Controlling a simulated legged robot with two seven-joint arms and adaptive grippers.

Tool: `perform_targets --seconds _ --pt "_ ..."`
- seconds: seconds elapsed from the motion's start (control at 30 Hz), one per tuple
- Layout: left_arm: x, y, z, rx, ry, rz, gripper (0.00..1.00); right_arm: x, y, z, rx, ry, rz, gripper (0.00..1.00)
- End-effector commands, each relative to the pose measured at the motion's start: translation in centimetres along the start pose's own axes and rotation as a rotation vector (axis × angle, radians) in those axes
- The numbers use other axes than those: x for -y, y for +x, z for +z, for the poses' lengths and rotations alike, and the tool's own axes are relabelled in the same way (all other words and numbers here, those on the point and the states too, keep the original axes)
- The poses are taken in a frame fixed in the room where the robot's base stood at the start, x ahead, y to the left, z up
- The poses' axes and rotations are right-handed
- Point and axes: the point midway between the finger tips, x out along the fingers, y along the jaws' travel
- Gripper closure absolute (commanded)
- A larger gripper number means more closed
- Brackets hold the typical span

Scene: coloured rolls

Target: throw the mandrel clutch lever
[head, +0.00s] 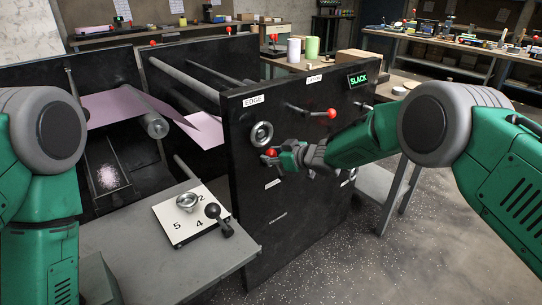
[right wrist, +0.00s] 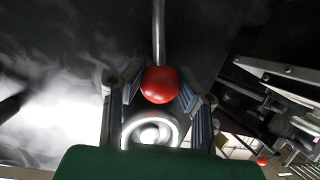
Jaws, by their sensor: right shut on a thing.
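A lever with a red ball knob (head: 271,153) is on the black machine panel (head: 300,210), below the handwheel (head: 262,134). My right gripper (head: 276,157) is shut on this knob. In the right wrist view the red knob (right wrist: 160,84) sits between the two fingers, with its metal rod (right wrist: 158,32) running up from it. A second lever with a red knob (head: 332,113) stands higher on the panel, apart from my gripper. The small labels near the held lever are too small to read. My left gripper is out of view.
A lit green SLACK sign (head: 358,79) is at the panel's top right. A white plate (head: 180,222) with numbers, a metal knob and a black-ball lever lies on the grey bench at left. Pink web (head: 115,106) runs over rollers behind the panel. Open floor lies at right.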

Motion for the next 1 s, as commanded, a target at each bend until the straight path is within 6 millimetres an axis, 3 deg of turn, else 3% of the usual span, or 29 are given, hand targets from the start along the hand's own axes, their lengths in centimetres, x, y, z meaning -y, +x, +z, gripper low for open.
perform_targets --seconds 0.47,1.0 --pt "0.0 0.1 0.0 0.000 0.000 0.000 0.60 -1.9 -0.4 -0.5 -0.006 -0.007 0.009 1.00" --pt "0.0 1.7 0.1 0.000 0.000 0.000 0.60 -6.3 -1.2 0.4 -0.004 -0.009 0.010 1.00"
